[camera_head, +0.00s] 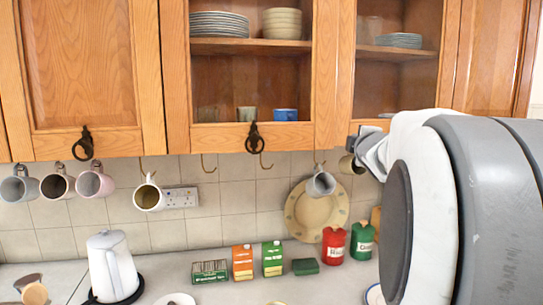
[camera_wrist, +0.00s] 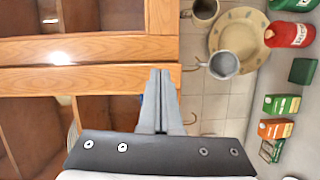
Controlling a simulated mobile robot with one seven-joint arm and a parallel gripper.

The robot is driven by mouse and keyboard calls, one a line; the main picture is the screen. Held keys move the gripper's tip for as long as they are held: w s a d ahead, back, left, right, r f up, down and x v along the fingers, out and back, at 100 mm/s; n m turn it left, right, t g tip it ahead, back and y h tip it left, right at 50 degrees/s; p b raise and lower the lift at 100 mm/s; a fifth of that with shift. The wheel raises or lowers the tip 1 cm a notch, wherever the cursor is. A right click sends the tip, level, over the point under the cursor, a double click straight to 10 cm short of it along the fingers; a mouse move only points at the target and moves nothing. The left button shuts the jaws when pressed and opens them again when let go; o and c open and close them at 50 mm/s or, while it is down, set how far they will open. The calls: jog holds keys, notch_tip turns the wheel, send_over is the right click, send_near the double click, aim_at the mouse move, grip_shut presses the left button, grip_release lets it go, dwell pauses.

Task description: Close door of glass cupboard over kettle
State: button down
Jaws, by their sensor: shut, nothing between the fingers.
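The kettle (camera_head: 113,268) is white and stands on a dark base on the counter at the left. Above and to its right is a wooden cupboard with a glass door (camera_head: 254,138), with a dark ring handle at its lower edge. Its frame looks in line with the neighbouring fronts; I cannot tell whether a small gap is left. It shows at the lower left of the wrist view (camera_wrist: 100,80). My gripper (camera_wrist: 160,72) is shut and empty, in front of the wooden frames near their bottom edge. I cannot tell whether it touches them. In the head view its fingers are not clear.
A second glazed cupboard (camera_head: 398,55) is at the right, partly behind my arm. A solid wooden door (camera_head: 80,65) is at the left. Mugs (camera_head: 149,196) hang below. A plate (camera_head: 315,215), cartons (camera_head: 243,262) and canisters (camera_head: 333,245) stand on the counter.

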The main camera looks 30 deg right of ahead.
aim_at(316, 141)
jog(key=a+f+n+t+y, duration=0.2)
jog(key=a+f+n+y, duration=0.15)
jog(key=a, duration=0.25)
jog(key=x, duration=0.9)
jog(key=p+x, duration=0.1)
jog(key=x, duration=0.3)
jog(key=shift+w+d+r, duration=0.15)
jog(key=shift+w+r, duration=0.15)
jog(key=shift+w, duration=0.1)
